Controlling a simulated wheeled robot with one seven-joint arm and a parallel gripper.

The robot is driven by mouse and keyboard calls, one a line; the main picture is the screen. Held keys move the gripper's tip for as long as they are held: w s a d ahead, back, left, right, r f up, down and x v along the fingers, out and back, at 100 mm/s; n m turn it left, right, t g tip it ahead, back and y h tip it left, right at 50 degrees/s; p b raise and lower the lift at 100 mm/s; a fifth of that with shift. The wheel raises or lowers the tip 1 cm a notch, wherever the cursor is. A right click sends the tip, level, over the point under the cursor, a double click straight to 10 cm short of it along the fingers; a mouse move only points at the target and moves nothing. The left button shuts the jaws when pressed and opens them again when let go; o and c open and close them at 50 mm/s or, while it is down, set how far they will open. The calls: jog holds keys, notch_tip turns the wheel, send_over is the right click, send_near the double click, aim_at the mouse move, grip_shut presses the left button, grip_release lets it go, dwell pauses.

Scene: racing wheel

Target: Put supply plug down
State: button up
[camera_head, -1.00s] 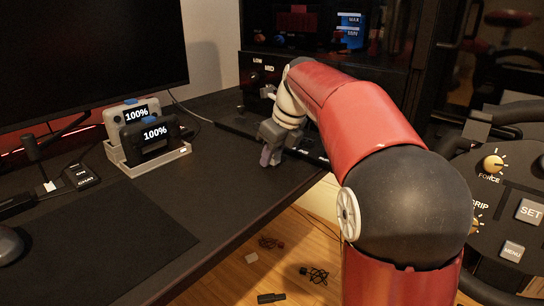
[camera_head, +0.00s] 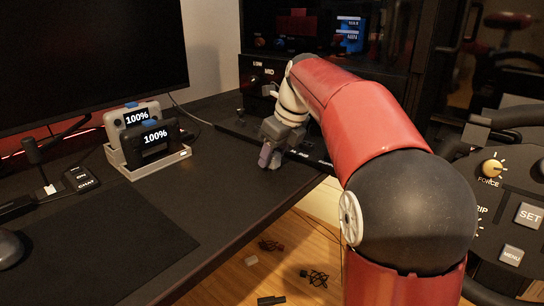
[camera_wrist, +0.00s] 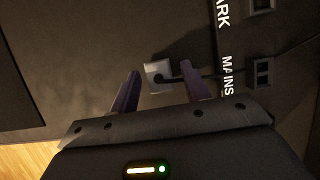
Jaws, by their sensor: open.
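In the wrist view a pale, squarish supply plug (camera_wrist: 157,73) with a dark round spot lies on the dark desk surface. A dark cord runs from it to the right. My gripper (camera_wrist: 163,88) is open, with one finger to each side of the plug and a gap on both sides. The plug sits at or just past the fingertips. In the head view my gripper (camera_head: 268,160) is low over the desk near its right edge. The plug cannot be made out there.
A dark strip labelled MAINS (camera_wrist: 227,75), with sockets beside it, lies right of the plug in the wrist view. A grey tray (camera_head: 155,163) holds two devices reading 100%. The monitor (camera_head: 85,55) stands at the left. Small items and cords lie on the wooden floor.

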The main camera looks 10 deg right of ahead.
jog(key=p+v, duration=0.2)
jog(key=v, duration=0.8)
jog(key=s+a+f+n, duration=0.2)
jog(key=s+f+n, duration=0.1)
jog(key=s+n, duration=0.6)
jog(key=s+a+f+n+t+h, duration=0.1)
jog(key=s+f+n+t+h, duration=0.1)
jog(key=s+f+n, duration=1.3)
jog(key=s+n, duration=0.1)
jog(key=n, duration=0.3)
jog(key=shift+s+f+n+h, duration=0.3)
jog(key=shift+n, duration=0.1)
jog(key=shift+o, duration=0.3)
